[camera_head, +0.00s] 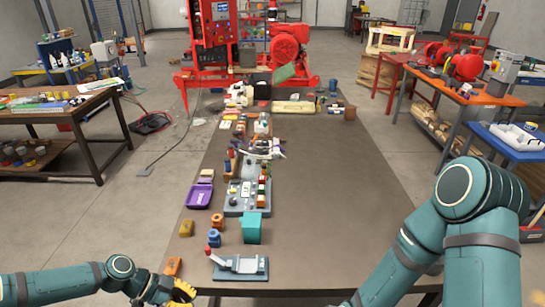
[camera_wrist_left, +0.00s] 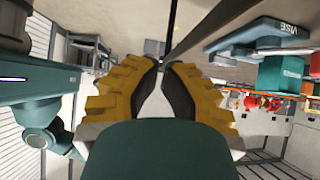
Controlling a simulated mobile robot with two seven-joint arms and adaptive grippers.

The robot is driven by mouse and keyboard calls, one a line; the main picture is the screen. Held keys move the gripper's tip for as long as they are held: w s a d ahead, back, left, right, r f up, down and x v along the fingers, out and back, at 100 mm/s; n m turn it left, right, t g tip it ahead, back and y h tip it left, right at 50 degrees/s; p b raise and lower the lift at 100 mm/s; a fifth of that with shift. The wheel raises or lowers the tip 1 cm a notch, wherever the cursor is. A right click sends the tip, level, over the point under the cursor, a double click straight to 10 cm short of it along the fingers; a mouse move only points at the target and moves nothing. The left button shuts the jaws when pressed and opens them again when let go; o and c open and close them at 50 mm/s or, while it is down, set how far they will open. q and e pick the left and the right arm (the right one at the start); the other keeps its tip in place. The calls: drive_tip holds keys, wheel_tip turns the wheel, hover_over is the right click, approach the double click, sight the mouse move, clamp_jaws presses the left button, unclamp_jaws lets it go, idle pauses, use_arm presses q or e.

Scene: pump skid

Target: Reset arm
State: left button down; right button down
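My left arm comes in low along the left bottom edge of the head view. Its gripper (camera_head: 182,290) with yellow fingers is at the table's front left edge, beside a small orange block (camera_head: 173,266). In the left wrist view the two yellow stepped fingers (camera_wrist_left: 163,68) come almost together at their tips, with a narrow gap and nothing held between them. My right arm (camera_head: 450,225) is bent at the lower right. It runs out at the bottom edge, and its gripper does not show clearly there.
The long brown table (camera_head: 340,190) is bare on its right half. A red pump skid (camera_head: 290,45) stands behind.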

use_arm(q)
drive_tip(key=s+d+f+n+t+y+b, duration=0.1)
drive_tip(key=s+d+f+n+y+b, duration=0.1)
drive_tip(key=d+f+n, duration=0.3)
drive_tip(key=s+d+f+n+t+y+b, duration=0.1)
drive_tip(key=s+d+f+n+y, duration=0.3)
drive_tip(key=n, duration=1)
drive_tip(key=shift+s+d+f+b, duration=0.3)
drive_tip(key=shift+d+f+b, duration=0.45)
drive_tip(key=shift+d, duration=0.7)
